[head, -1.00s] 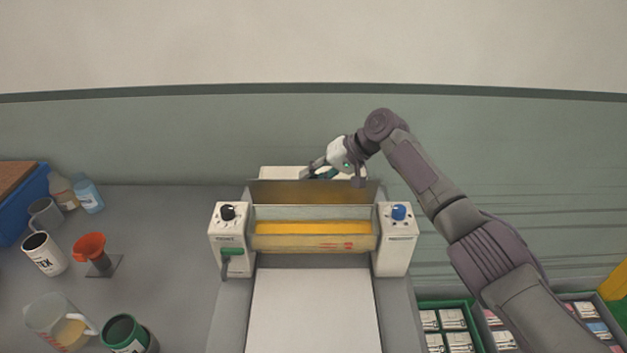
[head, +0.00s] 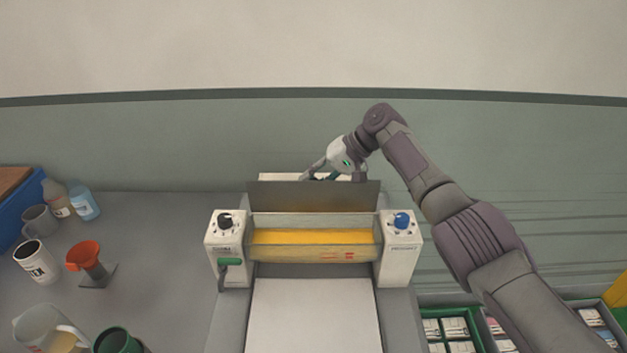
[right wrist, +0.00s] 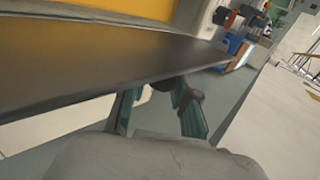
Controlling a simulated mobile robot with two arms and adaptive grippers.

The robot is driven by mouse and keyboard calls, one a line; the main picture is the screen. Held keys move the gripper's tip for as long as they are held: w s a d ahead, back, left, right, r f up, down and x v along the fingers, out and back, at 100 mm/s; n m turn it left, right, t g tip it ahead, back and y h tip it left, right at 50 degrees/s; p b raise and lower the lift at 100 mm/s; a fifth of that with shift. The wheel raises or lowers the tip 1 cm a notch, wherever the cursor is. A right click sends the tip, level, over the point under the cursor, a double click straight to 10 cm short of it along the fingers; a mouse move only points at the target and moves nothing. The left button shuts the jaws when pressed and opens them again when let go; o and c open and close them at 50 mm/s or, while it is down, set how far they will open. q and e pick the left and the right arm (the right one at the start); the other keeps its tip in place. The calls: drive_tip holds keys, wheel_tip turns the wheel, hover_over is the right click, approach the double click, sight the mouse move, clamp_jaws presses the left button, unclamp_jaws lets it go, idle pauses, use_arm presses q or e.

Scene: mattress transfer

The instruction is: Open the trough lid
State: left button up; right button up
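The trough (head: 312,253) stands between two white control posts and holds a yellow-orange content. Its lid (head: 313,196), a flat grey-brown plate, stands raised along the back edge, leaving the trough open on top. In the right wrist view the lid (right wrist: 130,68) crosses as a dark slanted plate, with the yellow content beyond it. My right gripper (head: 319,175) is behind the lid, at its upper edge. The wrist view shows its two teal fingers (right wrist: 158,108) apart, with nothing between them; the lid partly hides them. Contact with the lid is unclear. My left gripper is out of view.
The left post (head: 228,245) has a black knob and green handle; the right post (head: 400,250) has a blue knob. Mugs, bottles, an orange funnel (head: 86,256) and a jug (head: 45,330) stand at left. Trays of boxes (head: 452,325) lie at lower right.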

drive_tip(key=shift+o, duration=1.2)
drive_tip(key=v, duration=1.2)
drive_tip(key=shift+f, duration=0.1)
